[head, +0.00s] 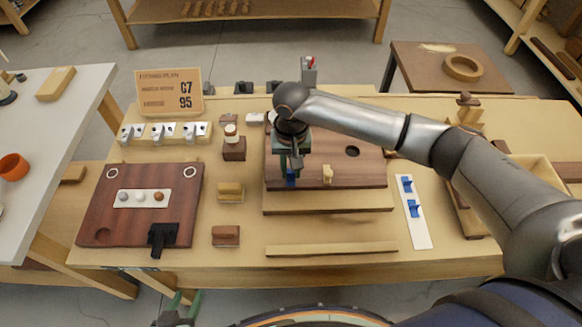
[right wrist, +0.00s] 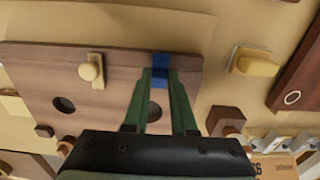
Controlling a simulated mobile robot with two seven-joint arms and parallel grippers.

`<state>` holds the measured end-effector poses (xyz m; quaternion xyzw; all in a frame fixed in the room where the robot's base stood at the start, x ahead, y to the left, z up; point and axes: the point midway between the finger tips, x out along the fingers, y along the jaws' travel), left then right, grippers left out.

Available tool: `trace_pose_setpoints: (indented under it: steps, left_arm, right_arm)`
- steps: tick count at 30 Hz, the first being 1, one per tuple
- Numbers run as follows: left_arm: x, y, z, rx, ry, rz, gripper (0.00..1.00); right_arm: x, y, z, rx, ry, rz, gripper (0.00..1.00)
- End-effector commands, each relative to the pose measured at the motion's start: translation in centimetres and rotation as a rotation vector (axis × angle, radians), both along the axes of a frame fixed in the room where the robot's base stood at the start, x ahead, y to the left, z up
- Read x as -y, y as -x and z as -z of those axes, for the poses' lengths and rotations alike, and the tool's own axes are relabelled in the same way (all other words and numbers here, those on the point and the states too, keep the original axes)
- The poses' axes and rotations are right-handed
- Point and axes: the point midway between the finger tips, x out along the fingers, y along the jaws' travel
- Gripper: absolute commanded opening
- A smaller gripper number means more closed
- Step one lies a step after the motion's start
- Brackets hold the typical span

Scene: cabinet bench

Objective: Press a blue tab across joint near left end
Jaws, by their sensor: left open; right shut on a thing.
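A brown wooden panel (head: 345,172) with dark holes lies on the bench, its front edge meeting a lighter board (head: 330,200). My right gripper (head: 291,172) points down at the left end of this front edge, shut on a blue tab (head: 291,180). In the right wrist view the blue tab (right wrist: 160,66) sits between the green fingertips, at the panel's edge; whether it touches the joint is unclear. A cream turn-knob (head: 327,174) is to its right. Two more blue tabs (head: 407,185) lie on a white strip (head: 421,225). My left gripper (head: 181,305) is open and empty at the bottom, before the bench.
A dark red board (head: 190,200) with a white strip of balls and a black clamp (head: 161,238) is at left. Small wooden blocks (head: 226,236) stand between the boards. A wooden bar (head: 330,249) lies along the front. A sign (head: 168,92) stands at the back.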

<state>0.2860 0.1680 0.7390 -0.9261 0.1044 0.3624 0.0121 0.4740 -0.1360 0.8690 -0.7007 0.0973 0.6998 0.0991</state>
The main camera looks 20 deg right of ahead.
Motion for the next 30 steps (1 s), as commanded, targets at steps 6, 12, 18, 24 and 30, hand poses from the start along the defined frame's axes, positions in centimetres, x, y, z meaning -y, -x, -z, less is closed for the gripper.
trace_pose_setpoints:
  steps: [6, 12, 18, 24, 30]
  left_arm:
    - [-0.01, 0.00, 0.04, 0.000, 0.000, 0.000, 0.50]
    - [0.00, 0.00, 0.12, 0.000, 0.000, 0.000, 0.50]
    - [-0.01, 0.00, 0.19, 0.000, 0.000, 0.000, 0.50]
    - [-0.01, 0.00, 0.26, 0.000, 0.000, 0.000, 0.50]
    - [-0.01, 0.00, 0.26, 0.000, 0.000, 0.000, 0.50]
  right_arm:
    - [0.01, -0.01, 0.11, 0.000, 0.000, 0.000, 0.00]
    - [0.00, 0.00, 0.36, 0.000, 0.000, 0.000, 0.00]
    - [-0.01, -0.01, 0.60, 0.000, 0.000, 0.000, 0.00]
    - [-0.01, -0.01, 0.84, 0.000, -0.001, 0.000, 0.00]
    - [0.00, 0.00, 0.89, 0.000, 0.000, 0.000, 0.00]
